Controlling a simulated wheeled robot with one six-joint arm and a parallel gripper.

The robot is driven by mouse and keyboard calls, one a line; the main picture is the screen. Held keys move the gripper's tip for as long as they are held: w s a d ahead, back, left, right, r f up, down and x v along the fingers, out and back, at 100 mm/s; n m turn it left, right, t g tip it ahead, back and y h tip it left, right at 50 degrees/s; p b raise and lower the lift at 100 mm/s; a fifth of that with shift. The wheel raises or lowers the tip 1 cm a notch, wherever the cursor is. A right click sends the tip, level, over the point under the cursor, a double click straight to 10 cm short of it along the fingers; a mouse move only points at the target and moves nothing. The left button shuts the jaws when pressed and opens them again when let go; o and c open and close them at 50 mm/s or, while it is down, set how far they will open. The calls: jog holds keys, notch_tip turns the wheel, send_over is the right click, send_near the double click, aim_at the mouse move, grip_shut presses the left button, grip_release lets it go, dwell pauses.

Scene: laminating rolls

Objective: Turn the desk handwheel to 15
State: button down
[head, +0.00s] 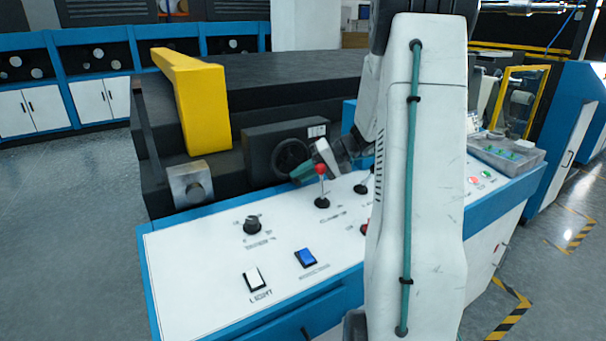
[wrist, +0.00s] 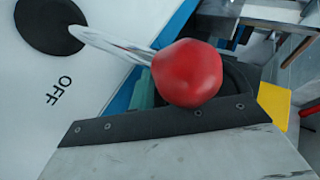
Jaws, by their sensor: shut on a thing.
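The desk handwheel (head: 289,156) is a black wheel on the front of a dark box behind the white control desk. A small pale display plate (head: 317,131) sits at the box's upper right; its figures are too small to read. My gripper (head: 302,171) reaches in from the right, its teal fingers shut on the handwheel at its lower right rim. In the wrist view a teal finger (wrist: 143,88) and part of the dark wheel (wrist: 236,82) show behind a red knob. The exact grip is hidden there.
A red-knobbed lever (head: 321,172) stands upright just in front of my gripper; its red ball (wrist: 187,72) fills the middle of the wrist view. A second lever (head: 362,188) is to its right. A yellow guard (head: 198,95) rises left of the wheel.

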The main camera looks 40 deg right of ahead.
dwell(0.3)
jog(key=c, duration=1.4)
grip_release()
jog(key=shift+s, duration=0.1)
jog(key=v, duration=0.7)
jog(key=shift+s+d+r, duration=0.15)
jog(key=shift+d+r, duration=0.05)
jog(key=shift+r, duration=0.05)
